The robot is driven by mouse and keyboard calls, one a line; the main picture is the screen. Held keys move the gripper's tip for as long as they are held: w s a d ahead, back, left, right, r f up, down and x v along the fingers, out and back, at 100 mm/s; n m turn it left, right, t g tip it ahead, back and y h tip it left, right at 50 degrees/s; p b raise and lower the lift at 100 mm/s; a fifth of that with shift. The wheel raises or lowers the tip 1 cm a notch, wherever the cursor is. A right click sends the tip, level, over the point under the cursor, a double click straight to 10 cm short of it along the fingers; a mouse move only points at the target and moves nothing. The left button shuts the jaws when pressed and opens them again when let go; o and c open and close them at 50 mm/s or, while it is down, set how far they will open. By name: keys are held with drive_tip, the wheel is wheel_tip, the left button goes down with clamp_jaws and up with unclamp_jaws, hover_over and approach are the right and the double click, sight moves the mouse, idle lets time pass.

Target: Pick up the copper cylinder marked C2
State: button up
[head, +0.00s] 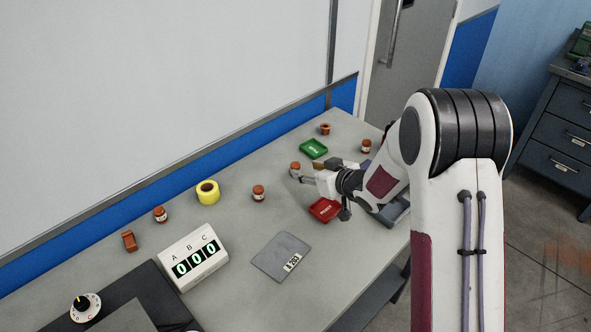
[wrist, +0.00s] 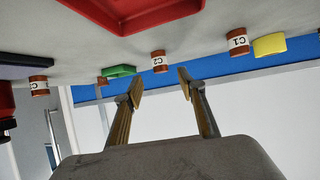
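The copper cylinder marked C2 (wrist: 159,61) stands on the bench, its white label facing the wrist camera. It shows just beyond the gap between my fingertips, with clear space on both sides. My gripper (wrist: 160,84) is open and empty, low over the bench. In the head view, my gripper (head: 308,175) reaches leftward, and a copper cylinder (head: 295,167) shows right at its fingertips; its label is not readable there. The fingers partly hide each other in that view.
Cylinder C1 (wrist: 237,41) stands near a yellow roll (head: 207,192). Another labelled cylinder (head: 366,145) stands behind my wrist. A red tray (head: 322,211) lies in front of my gripper, a green tray (head: 313,148) behind it. A grey plate (head: 281,257) lies nearer the front.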

sight(298, 168)
idle(0.3)
drive_tip(key=shift+x, duration=1.3)
drive_tip(key=shift+x, duration=2.55)
drive_tip(key=shift+a, duration=0.1)
clamp_jaws()
